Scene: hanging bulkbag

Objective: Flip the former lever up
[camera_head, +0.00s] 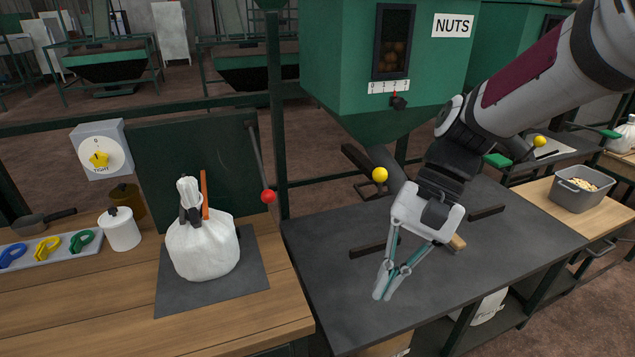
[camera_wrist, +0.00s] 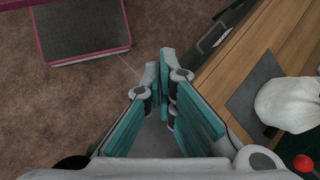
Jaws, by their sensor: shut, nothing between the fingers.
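A lever with a red ball knob (camera_head: 268,196) hangs down and slightly right from the upper right corner of a dark green panel (camera_head: 150,165). The red knob also shows in the wrist view (camera_wrist: 303,163), at the lower right. Another lever with a yellow ball knob (camera_head: 380,174) is under the green hopper, behind my wrist. I cannot tell from any label which is the former lever. My gripper (camera_head: 383,292) is shut and empty, pointing down above the dark table, right of the red knob and lower in the picture. It also shows in the wrist view (camera_wrist: 168,85).
A tied white bag (camera_head: 203,248) stands on a dark mat on the wooden bench, left of the red knob. A green post (camera_head: 278,110) rises behind that knob. The green NUTS hopper (camera_head: 340,75) is above the dark table (camera_head: 340,290). Dark bars lie near my gripper.

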